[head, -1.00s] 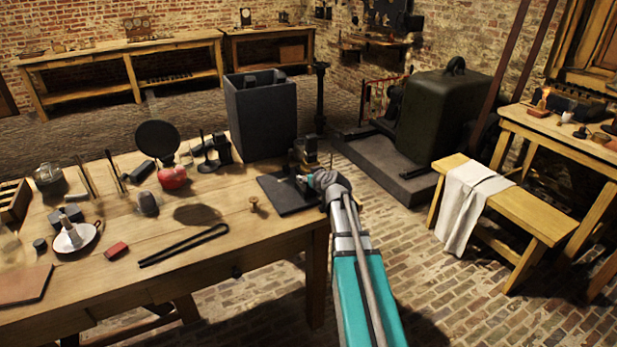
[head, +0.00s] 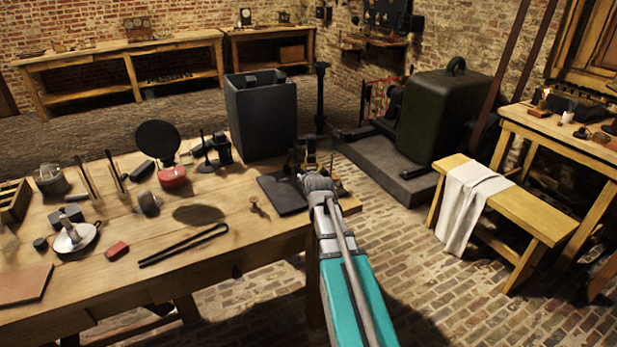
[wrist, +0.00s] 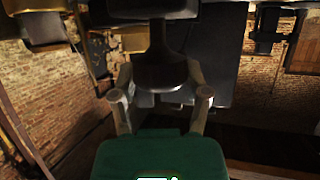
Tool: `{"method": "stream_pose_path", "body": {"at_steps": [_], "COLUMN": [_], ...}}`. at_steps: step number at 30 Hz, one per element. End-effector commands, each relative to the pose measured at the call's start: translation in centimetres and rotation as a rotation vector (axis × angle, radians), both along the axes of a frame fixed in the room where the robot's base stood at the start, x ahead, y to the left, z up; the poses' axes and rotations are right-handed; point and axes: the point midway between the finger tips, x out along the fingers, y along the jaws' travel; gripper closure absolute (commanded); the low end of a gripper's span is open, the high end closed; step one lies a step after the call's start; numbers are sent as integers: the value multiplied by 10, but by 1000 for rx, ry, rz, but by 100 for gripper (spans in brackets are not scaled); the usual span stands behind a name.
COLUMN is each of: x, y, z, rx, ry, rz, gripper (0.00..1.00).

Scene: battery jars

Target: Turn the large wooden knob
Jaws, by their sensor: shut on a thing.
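The large wooden knob (wrist: 160,72) shows in the wrist view as a dark brown, rounded piece below a dark stem and block. My gripper (wrist: 160,78) has one finger on each side of it and is shut on it. The finger pads' exact contact is too dark to see. In the head view, my gripper (head: 312,176) is at the small apparatus (head: 300,158) on the table's right end, largely covered by my own wrist. The knob cannot be made out in that view.
The apparatus stands by a dark slab (head: 283,195). A tall dark box (head: 262,118) stands behind it. On the wooden table (head: 225,250) are a small wooden peg (head: 254,205), black tongs (head: 184,244) and a red-based disc stand (head: 172,177).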

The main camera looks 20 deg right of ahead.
Motion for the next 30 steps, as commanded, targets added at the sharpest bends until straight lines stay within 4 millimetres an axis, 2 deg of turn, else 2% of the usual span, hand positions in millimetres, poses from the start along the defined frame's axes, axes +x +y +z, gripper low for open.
{"method": "stream_pose_path", "body": {"at_steps": [30], "x": [2], "y": [0], "z": [0], "rx": [1], "ry": [0], "rz": [-302], "gripper": [87]}}
